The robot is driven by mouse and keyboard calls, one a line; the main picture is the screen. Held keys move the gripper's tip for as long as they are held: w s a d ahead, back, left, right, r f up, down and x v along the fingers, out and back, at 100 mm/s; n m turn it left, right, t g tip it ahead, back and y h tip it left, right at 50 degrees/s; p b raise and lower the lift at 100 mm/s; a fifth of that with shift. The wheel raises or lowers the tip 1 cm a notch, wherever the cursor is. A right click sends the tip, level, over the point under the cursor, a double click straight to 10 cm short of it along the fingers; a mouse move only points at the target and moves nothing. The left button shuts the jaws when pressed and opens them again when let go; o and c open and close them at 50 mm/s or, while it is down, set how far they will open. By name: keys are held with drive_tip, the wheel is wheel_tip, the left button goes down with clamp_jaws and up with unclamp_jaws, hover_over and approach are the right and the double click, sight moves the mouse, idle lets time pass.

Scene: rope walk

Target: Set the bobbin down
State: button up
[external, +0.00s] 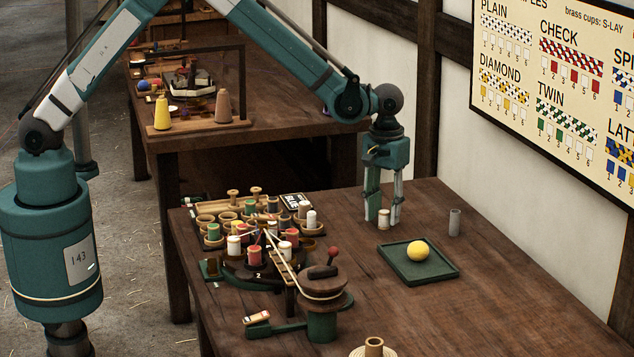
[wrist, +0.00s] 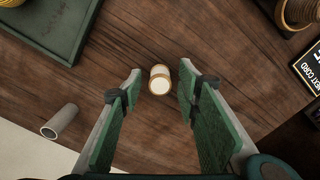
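A small cream bobbin (external: 383,219) with tan ends is on the brown table (external: 490,262), upright in the external view. My gripper (external: 384,223) points down with its two fingers on either side of it. In the wrist view the bobbin (wrist: 159,79) sits between the fingertips of my gripper (wrist: 161,77), with a visible gap on both sides. The fingers are open and appear not to touch it.
A green tray (external: 445,273) with a yellow ball (external: 418,250) lies to the right. A grey tube (external: 455,222) stands behind it. A winding device (external: 322,290) and a rack of coloured bobbins (external: 262,215) stand left. Bare table lies around the bobbin.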

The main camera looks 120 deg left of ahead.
sight(381, 211)
wheel_tip(381, 211, up, 12)
drive_tip(key=p, duration=0.1)
idle(0.5)
drive_tip(key=shift+f, duration=0.1)
idle(0.4)
drive_tip(key=s+d+r+m+t, duration=0.15)
drive_tip(key=s+d+r, duration=0.25)
drive_tip(key=d+r, duration=0.4)
drive_tip(key=s+d+r+m+t+y, duration=0.1)
drive_tip(key=s+d+r+m, duration=0.25)
drive_tip(key=d+r, duration=0.45)
drive_tip(key=s+d+r+m+t, duration=0.15)
drive_tip(key=s+d+r, duration=0.3)
drive_tip(key=d, duration=0.65)
drive_tip(key=s+d+m+t, duration=0.1)
drive_tip(key=s+d+m, duration=0.3)
drive_tip(key=s+d, duration=0.6)
drive_tip(key=s+d+f+m+t+h, duration=0.1)
drive_tip(key=s+d+m, duration=0.4)
drive_tip(key=s+d, duration=0.5)
drive_tip(key=shift+s+f+t, duration=0.3)
drive_tip(key=shift+s+t, duration=0.3)
drive_tip(key=shift+s, duration=2)
